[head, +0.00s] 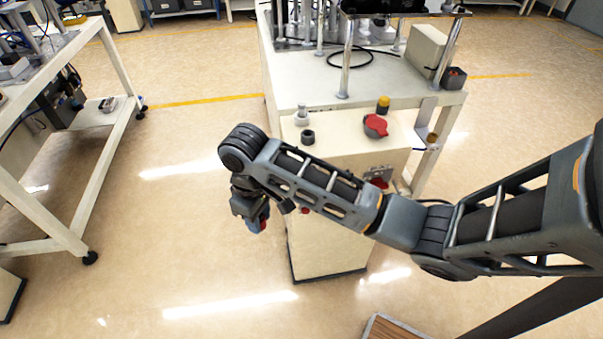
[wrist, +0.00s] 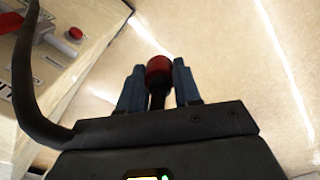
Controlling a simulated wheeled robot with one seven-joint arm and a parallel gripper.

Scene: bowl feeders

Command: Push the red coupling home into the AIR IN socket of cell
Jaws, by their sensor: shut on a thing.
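The red coupling (wrist: 158,66) is between the two blue-grey fingers of my gripper (wrist: 158,84) in the wrist view, with a dark stem below its red end. My gripper is shut on it. In the head view my gripper (head: 258,222) hangs at the left of the pale cabinet (head: 328,240), apart from it, with a little red showing at the fingers. In the wrist view the cabinet face (wrist: 22,75) is at the left edge, with a grey metal fitting (wrist: 58,44) and a red part (wrist: 75,33). Its labels are too cropped to read, so I cannot tell which is the AIR IN socket.
A black hose (wrist: 24,95) arches at the left of the wrist view. A red knob (head: 376,126) and a black cap (head: 308,137) are on the cabinet top. A pale bench (head: 310,83) stands behind. Open floor (head: 190,225) lies left of my gripper.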

